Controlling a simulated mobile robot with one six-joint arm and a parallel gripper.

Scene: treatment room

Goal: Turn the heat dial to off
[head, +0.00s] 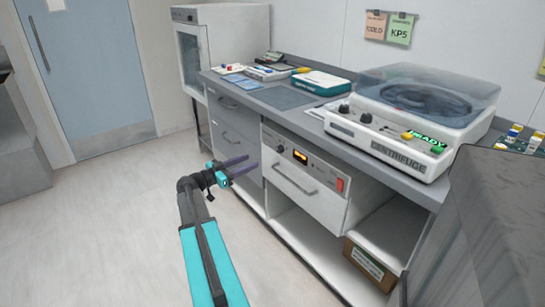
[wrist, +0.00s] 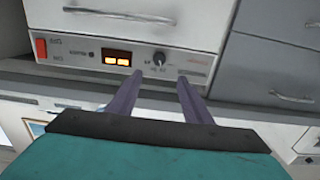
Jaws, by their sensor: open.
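The heat dial (head: 280,149) is a small knob at the left end of the control panel on a white drawer unit under the counter. In the wrist view, which is upside down, the dial (wrist: 159,58) has small marks around it, too small to read. My gripper (head: 248,164) is open and empty, in front of the panel's left end. In the wrist view my gripper (wrist: 159,78) points at the panel, with its two purple fingers spread and the dial between and just beyond their tips. I see no contact with the dial.
The panel also has a lit amber display (head: 300,157) and a red switch (head: 340,185). A drawer handle (head: 294,180) juts out below it. A centrifuge (head: 395,145) stands on the counter above. Grey drawers (head: 238,140) are to the left; the floor in front is clear.

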